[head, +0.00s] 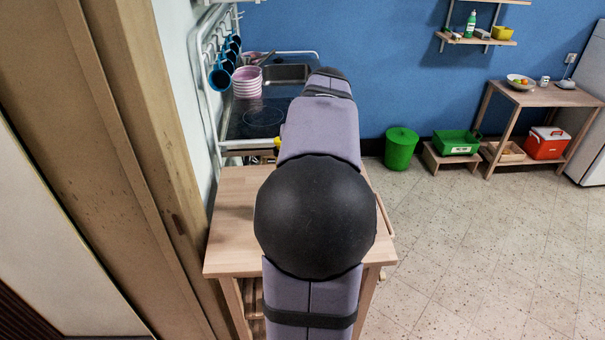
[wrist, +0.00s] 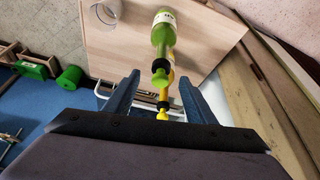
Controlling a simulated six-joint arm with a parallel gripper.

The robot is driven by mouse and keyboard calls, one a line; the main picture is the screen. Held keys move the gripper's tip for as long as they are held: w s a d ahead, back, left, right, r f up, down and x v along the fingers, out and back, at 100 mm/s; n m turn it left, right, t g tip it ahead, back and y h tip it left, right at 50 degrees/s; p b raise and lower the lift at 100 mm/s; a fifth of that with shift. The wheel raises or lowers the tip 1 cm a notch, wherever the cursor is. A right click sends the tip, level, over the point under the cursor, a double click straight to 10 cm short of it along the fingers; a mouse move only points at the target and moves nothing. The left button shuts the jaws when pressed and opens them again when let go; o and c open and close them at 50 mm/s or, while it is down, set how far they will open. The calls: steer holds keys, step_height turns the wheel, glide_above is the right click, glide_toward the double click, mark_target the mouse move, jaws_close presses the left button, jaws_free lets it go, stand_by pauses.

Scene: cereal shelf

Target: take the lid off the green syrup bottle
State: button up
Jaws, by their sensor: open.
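The green syrup bottle (wrist: 163,32) is in the wrist view, at the top centre, with a pale label, a dark neck and a green lid (wrist: 159,78). My gripper (wrist: 160,76) is open. Its two dark blue fingers show left and right of the lid, with visible gaps; how far the lid is from them in depth I cannot tell. The lid appears to be on the bottle. In the head view my arm hides the bottle and the gripper.
A yellow bottle (wrist: 170,84) with a yellow lid (wrist: 163,115) shows partly behind the green one. A wooden wall edge (wrist: 262,100) runs along the right.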

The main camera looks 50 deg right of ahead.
steer(key=shift+p+x, duration=1.1)
steer(key=shift+x, duration=1.4)
steer(key=shift+w, duration=0.15)
steer(key=shift+c, duration=0.3)
steer(key=c, duration=1)
